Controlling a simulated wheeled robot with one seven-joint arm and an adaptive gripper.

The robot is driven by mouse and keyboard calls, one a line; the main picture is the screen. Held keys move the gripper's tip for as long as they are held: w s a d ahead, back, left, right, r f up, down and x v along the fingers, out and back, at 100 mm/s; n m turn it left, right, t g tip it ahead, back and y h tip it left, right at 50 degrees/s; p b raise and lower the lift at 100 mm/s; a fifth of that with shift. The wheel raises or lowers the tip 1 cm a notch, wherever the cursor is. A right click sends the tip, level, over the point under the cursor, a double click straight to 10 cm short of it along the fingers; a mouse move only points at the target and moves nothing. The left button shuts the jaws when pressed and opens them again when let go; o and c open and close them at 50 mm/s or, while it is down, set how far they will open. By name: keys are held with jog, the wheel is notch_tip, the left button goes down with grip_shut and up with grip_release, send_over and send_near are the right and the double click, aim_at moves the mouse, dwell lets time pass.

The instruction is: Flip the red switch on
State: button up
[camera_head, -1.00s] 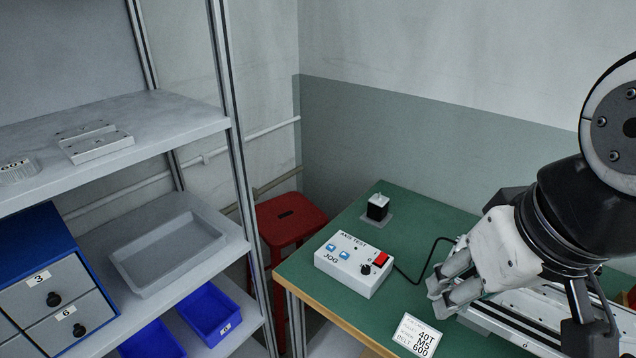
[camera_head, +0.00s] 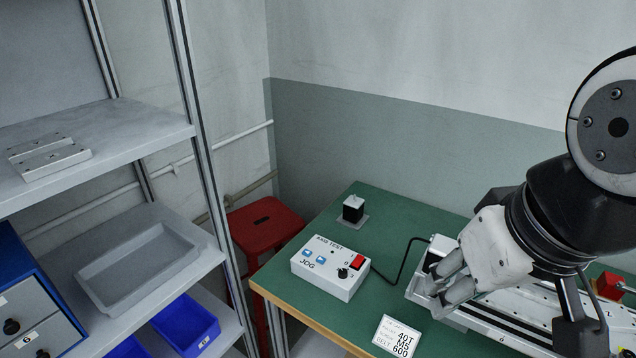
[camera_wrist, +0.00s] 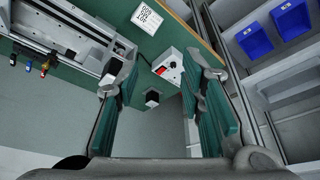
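The red switch (camera_head: 357,262) sits at the right side of the top of a white control box (camera_head: 327,284) marked AXIS TEST and JOG, on the green table. Two blue buttons and a black knob share its top. I cannot tell the switch's position. My gripper (camera_head: 436,290) is to the right of the box, apart from it, above the table and near the linear rail. In the wrist view my gripper (camera_wrist: 160,100) has its two fingers spread wide with nothing between them touching. The box (camera_wrist: 170,66) and red switch (camera_wrist: 160,71) show beyond the fingers.
A black motor block (camera_head: 353,209) stands behind the box. A cable runs from the box to the linear rail (camera_head: 500,318). A white label card (camera_head: 397,336) lies in front. Grey shelving (camera_head: 195,130) stands left, with a red stool (camera_head: 262,226) between.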

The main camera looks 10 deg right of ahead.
jog(key=shift+w, duration=0.15)
jog(key=c, duration=0.4)
jog(key=shift+w, duration=0.4)
grip_shut()
jog(key=w+a+f+m, duration=0.1)
jog(key=w+f+m, duration=0.1)
jog(key=w+f, duration=0.4)
jog(key=w+a+f+m+g+h+b, duration=0.1)
jog(key=w+f+m, duration=0.2)
jog(key=w, duration=1.2)
jog(key=w+a+f+m+h, duration=0.1)
jog(key=w+f+m, duration=0.2)
jog(key=w+f, duration=0.6)
jog(key=w, duration=0.2)
jog(key=shift+w+a, duration=0.15)
jog(key=shift+w, duration=0.15)
